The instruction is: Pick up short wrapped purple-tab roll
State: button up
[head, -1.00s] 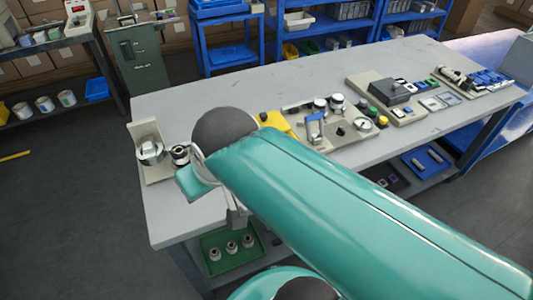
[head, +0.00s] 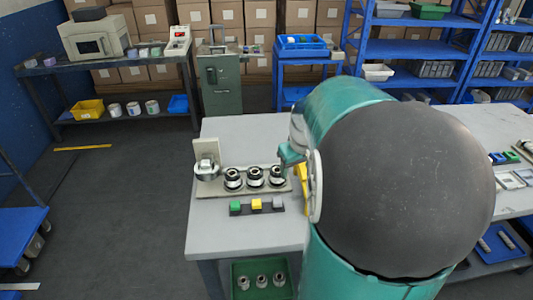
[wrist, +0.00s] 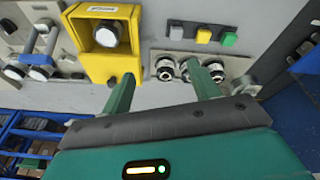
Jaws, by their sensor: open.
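Small wrapped rolls (head: 144,53) stand on the back-left bench in the head view, and larger rolls (head: 133,108) stand on its lower shelf. They are too small for me to tell which, if any, is the short purple-tab roll. My gripper (wrist: 160,73) is open and empty in the wrist view, its two green fingers spread above the grey workbench. Between and beyond the fingers are a yellow box (wrist: 104,62) and a fixture of metal spindles (wrist: 165,68). In the head view my arm hides most of the gripper.
The grey workbench (head: 235,128) holds the spindle fixture (head: 254,178) and a strip of coloured blocks (head: 256,205). A green tray (head: 262,278) sits below. A green cabinet (head: 222,80) and blue shelves (head: 405,50) stand behind. The floor at left is mostly clear.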

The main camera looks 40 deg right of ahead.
jog(key=s+d+f+m, duration=0.1)
jog(key=s+d+f, duration=0.15)
jog(key=d, duration=0.35)
jog(key=s+d+f, duration=0.1)
jog(key=d+f, duration=0.3)
jog(key=d, duration=0.2)
jog(key=shift+y, duration=0.3)
jog(key=x, duration=0.8)
jog(key=shift+d, duration=0.1)
jog(key=x, duration=0.5)
jog(key=shift+s, duration=0.25)
jog(key=c, duration=0.8)
